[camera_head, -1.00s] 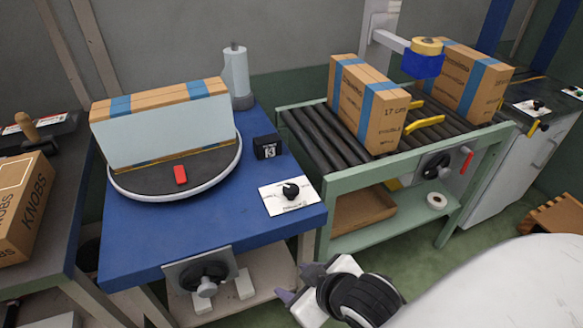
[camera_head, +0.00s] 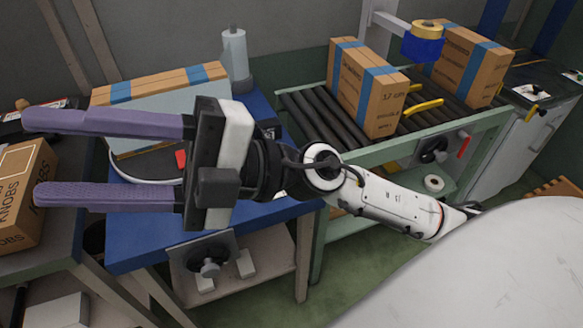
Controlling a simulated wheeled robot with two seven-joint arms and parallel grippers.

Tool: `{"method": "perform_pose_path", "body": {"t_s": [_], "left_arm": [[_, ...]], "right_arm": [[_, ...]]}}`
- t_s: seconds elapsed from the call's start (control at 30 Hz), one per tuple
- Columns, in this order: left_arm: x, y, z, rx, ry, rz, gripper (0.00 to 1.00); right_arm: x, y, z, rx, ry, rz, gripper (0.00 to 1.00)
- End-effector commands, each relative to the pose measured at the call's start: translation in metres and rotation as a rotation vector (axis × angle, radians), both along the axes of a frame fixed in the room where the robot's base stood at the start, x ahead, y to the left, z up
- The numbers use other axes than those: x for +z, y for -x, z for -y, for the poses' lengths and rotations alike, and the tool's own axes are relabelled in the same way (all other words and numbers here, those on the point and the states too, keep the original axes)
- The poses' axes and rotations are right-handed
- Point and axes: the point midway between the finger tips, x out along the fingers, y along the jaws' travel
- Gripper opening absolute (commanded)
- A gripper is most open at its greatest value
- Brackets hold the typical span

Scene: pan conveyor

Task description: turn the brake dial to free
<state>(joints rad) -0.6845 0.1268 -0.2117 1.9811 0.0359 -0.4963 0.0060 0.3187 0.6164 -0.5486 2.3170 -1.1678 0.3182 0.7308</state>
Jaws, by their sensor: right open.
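My right gripper (camera_head: 33,157) reaches in from the right, high over the blue table (camera_head: 135,258). Its two purple fingers are wide apart, pointing left, with nothing held between them. A dark dial on a plate (camera_head: 208,265) is fixed to the table's front face, below the gripper and apart from it. The white-plated dial on the table top is almost fully hidden behind my right arm. Another dark dial (camera_head: 433,150) is on the conveyor's front side. I cannot read which dial is the brake dial or where any points. My left gripper is out of view.
A blue-taped carton (camera_head: 150,92) stands on a turntable, partly behind my gripper. Two cartons, one nearer (camera_head: 372,95), stand on the roller conveyor (camera_head: 312,125). A KNOBS box (camera_head: 22,190) is at left. Floor shows below the conveyor.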

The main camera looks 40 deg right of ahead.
Motion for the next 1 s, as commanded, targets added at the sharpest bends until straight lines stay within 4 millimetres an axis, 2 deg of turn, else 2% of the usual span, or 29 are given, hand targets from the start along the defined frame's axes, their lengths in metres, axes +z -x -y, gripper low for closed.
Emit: {"method": "perform_pose_path", "body": {"t_s": [0.03, 0.07, 0.17, 0.2, 0.27, 0.3, 0.37, 0.4, 0.5, 0.6, 0.63, 0.7, 0.8, 1.0], "left_arm": [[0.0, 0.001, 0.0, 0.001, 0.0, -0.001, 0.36], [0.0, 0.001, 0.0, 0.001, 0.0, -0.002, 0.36], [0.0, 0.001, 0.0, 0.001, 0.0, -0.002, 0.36], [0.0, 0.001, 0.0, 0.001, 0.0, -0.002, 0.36], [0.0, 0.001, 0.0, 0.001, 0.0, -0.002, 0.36], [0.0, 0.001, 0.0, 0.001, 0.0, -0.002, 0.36], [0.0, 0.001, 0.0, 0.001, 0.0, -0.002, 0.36], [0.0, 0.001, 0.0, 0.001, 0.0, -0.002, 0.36], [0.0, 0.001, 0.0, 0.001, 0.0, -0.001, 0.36], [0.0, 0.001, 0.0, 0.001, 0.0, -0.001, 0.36], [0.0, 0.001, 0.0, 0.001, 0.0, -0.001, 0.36], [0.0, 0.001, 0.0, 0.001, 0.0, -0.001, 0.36], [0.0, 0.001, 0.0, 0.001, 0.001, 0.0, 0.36], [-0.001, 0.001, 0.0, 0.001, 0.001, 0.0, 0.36]], "right_arm": [[-0.021, 0.013, -0.013, 0.074, 0.163, 0.072, 0.47], [-0.039, 0.02, -0.018, 0.114, 0.269, 0.102, 0.47], [-0.107, 0.024, -0.01, 0.197, 0.646, 0.163, 0.47], [-0.134, 0.018, 0.004, 0.203, 0.805, 0.168, 0.47], [-0.169, 0.003, 0.036, 0.188, 1.041, 0.154, 0.47], [-0.188, -0.01, 0.064, 0.159, 1.192, 0.132, 0.47], [-0.206, -0.029, 0.109, 0.094, 1.398, 0.083, 0.47], [-0.212, -0.041, 0.14, 0.04, 1.519, 0.044, 0.47], [-0.213, -0.063, 0.21, -0.103, 1.756, -0.064, 0.47], [-0.204, -0.072, 0.259, -0.224, 1.898, -0.156, 0.47], [-0.202, -0.074, 0.269, -0.251, 1.927, -0.176, 0.47], [-0.197, -0.075, 0.286, -0.298, 1.968, -0.212, 0.47], [-0.2, -0.078, 0.296, -0.32, 1.992, -0.234, 0.47], [-0.23, -0.088, 0.3, -0.316, 1.994, -0.237, 0.47]]}}
